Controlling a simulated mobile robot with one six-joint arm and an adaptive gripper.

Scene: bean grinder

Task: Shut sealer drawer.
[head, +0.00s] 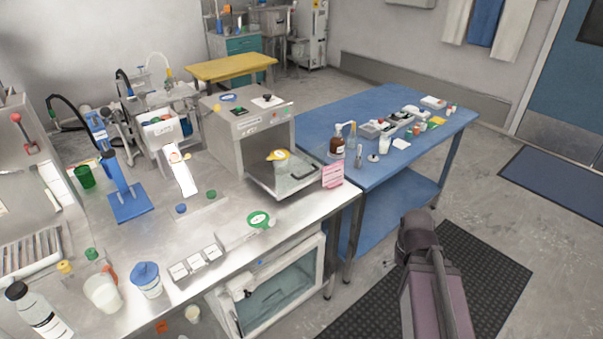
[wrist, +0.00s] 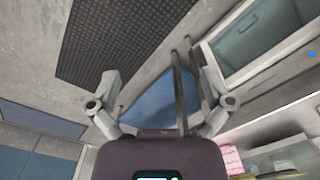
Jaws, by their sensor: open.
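The sealer (head: 240,130), a pale box with a green button on top, stands on the steel bench in the head view. Its drawer (head: 312,178) is pulled out at the front, with a dark handle (head: 304,170) and a clear front panel. A round yellow-rimmed item (head: 278,155) shows at the drawer opening. My gripper (wrist: 157,70) is open and empty in the wrist view, its two fingers spread apart. It is away from the drawer. The head view shows my arm at lower right, but not the fingers.
Pink notes (head: 332,175) stand just right of the drawer, at the bench edge. The blue table (head: 385,105) with bottles and trays is to the right. A glass-fronted cabinet (head: 275,292) sits under the steel bench (head: 130,240). Floor is open around the black mat (head: 485,265).

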